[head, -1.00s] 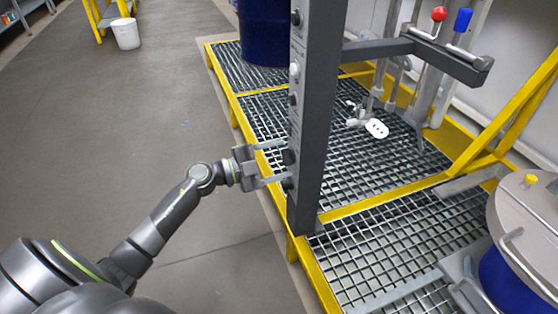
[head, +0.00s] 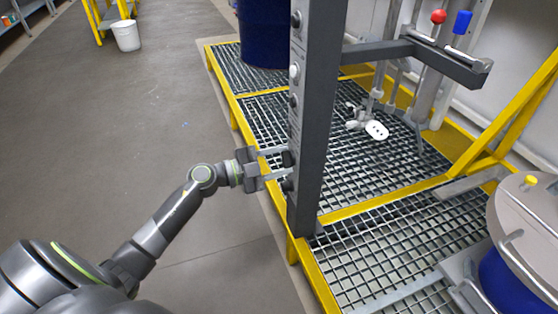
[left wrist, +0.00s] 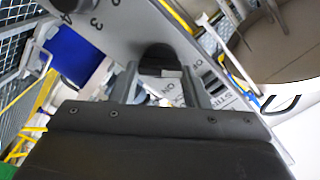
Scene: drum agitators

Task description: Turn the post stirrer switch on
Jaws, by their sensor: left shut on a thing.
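The dark grey post (head: 318,110) stands upright with a column of knobs and switches on its left face. My left gripper (head: 282,162) is at the lower part of that face, its fingers reaching in from the left. In the left wrist view its fingers (left wrist: 163,85) are shut on a black knob (left wrist: 157,55) on the panel. "ON" lettering shows between and beside the fingers. A black switch (left wrist: 215,85) sits just right of the fingers, with partly readable lettering beside it. The held knob's lower part is hidden. My right gripper is not in view.
A yellow-framed grating platform (head: 370,175) lies around the post. A blue drum (head: 264,35) stands behind it, and a lidded blue drum (head: 515,280) is at the lower right. A grey arm with red and blue knobs (head: 440,55) juts from the post.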

